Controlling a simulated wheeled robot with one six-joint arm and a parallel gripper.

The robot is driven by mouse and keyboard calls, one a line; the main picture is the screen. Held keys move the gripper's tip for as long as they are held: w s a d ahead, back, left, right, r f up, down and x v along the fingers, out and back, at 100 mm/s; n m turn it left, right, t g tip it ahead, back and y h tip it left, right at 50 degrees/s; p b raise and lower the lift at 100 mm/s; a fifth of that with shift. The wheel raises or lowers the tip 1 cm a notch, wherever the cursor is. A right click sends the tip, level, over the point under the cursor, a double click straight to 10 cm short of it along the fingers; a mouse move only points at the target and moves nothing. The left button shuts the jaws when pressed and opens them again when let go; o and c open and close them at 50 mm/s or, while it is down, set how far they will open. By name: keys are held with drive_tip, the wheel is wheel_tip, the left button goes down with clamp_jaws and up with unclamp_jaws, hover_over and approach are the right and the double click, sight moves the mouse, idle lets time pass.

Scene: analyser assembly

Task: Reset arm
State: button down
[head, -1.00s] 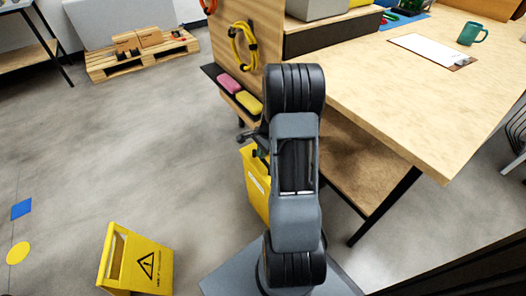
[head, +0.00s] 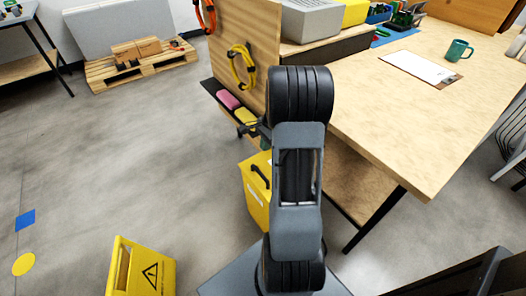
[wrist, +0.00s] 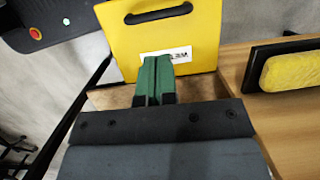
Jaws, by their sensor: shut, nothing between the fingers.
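My arm (head: 297,185) stands folded upright in the middle of the head view, its dark elbow at the top beside the workbench. My gripper (wrist: 155,62) shows in the wrist view with its two green fingers together, shut and empty. In the head view the gripper is mostly hidden behind the arm, with a dark part showing to its left. In the wrist view the fingers appear in front of a yellow sign or case (wrist: 170,30) with a black handle; contact cannot be told.
The wooden workbench (head: 400,120) is close on the right, with a clipboard (head: 417,68) and a green mug (head: 458,50). A yellow wet-floor sign (head: 142,270) stands front left. A pallet (head: 140,70) lies at the back left.

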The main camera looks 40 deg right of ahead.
drive_tip(key=shift+v, duration=0.8)
drive_tip(key=s+a+r+n+h+p, duration=0.1)
drive_tip(key=a+r+n+p, duration=0.4)
drive_tip(key=r, duration=0.4)
drive_tip(key=a+r+n+h+p, duration=0.1)
drive_tip(key=a+r+n+p, duration=0.1)
drive_tip(key=a+r+p, duration=0.6)
drive_tip(key=s+a+r+n+t+p, duration=0.1)
drive_tip(key=s+a+r+n+p, duration=0.2)
drive_tip(key=r, duration=0.3)
drive_tip(key=s+a+r+n+t+p, duration=0.1)
drive_tip(key=s+a+r+n+p, duration=0.2)
drive_tip(key=r, duration=0.4)
drive_tip(key=s+a+r+n+t+p, duration=0.1)
drive_tip(key=s+a+r+n+p, duration=0.3)
drive_tip(key=r+n+p, duration=0.1)
drive_tip(key=shift+r+n+h, duration=0.3)
drive_tip(key=shift+r+h, duration=0.1)
drive_tip(key=shift+r, duration=0.35)
